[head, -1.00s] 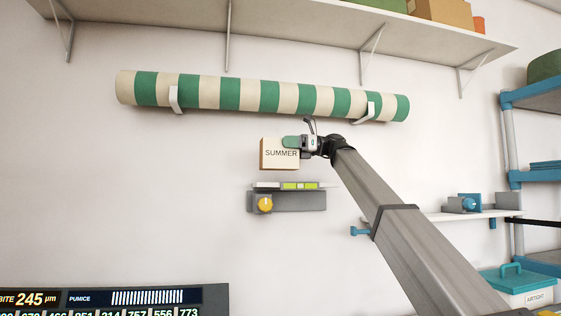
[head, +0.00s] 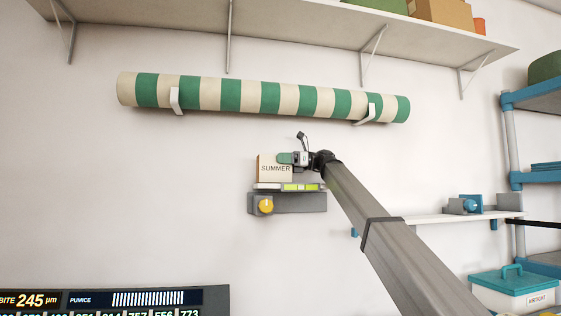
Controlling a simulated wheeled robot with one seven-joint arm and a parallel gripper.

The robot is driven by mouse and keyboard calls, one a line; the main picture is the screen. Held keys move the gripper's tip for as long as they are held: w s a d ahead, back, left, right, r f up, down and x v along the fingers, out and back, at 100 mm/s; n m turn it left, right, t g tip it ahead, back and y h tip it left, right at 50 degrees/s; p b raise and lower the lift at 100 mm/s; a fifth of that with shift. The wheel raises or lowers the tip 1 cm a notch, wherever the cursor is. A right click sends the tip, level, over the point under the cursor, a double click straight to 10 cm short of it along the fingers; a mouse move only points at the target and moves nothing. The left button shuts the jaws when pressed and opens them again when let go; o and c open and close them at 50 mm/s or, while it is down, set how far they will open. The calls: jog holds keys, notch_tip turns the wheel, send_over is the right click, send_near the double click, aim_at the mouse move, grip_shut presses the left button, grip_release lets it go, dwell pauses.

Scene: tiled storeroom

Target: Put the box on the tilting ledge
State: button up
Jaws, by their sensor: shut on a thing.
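The box (head: 271,172) is tan with a pale front that reads SUMMER. My gripper (head: 289,158) is shut on the upper right part of the box. The tilting ledge (head: 289,203) is a grey wall unit with a thin top plate, a yellow knob (head: 265,205) and a yellow-green strip (head: 300,187). The box is upright right above the left part of the ledge's top, and its lower edge appears to meet the plate. I cannot tell whether it rests its weight there. My gripper covers part of the box's right side.
A green and cream striped roll (head: 262,97) hangs on wall brackets above the ledge. A long shelf (head: 290,28) runs above it. To the right are a small shelf (head: 440,217) with a clamp-like tool and blue shelving (head: 510,140). The wall left of the ledge is bare.

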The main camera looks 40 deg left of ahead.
jog(key=o, duration=1.2)
jog(key=shift+f, duration=0.1)
jog(key=v, duration=1.2)
